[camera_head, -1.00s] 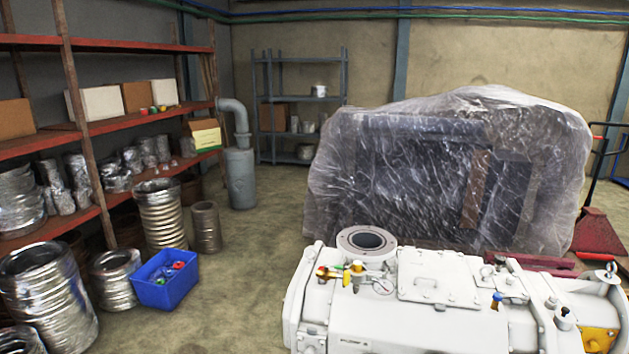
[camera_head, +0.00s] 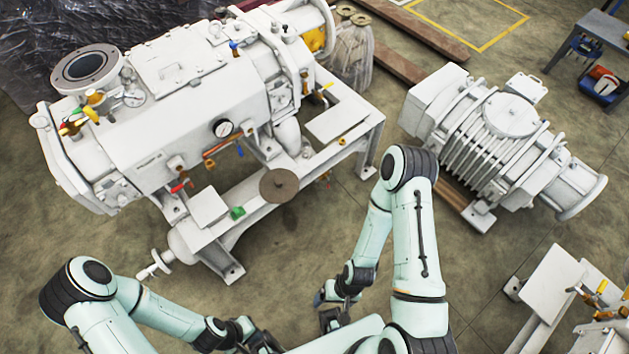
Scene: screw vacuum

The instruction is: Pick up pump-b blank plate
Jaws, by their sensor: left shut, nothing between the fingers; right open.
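A flat round brown-grey disc (camera_head: 279,186), which looks like the blank plate, lies at the front edge of the white pump's base frame (camera_head: 215,240). I cannot read a label that says which pump is pump-b. The large white screw pump (camera_head: 185,130) stands behind the disc, with an open round port (camera_head: 86,68) on top. My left gripper (camera_head: 268,342) is at the bottom edge, partly hidden, shut and empty. My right gripper (camera_head: 333,312) is open and empty, below and to the right of the disc. Neither gripper touches the disc.
A second white ribbed pump (camera_head: 500,135) stands on wooden beams at the right. A white frame with yellow-handled valves (camera_head: 603,295) is at the lower right. A small green object (camera_head: 237,213) sits left of the disc. Concrete floor is clear between the pumps and my arms.

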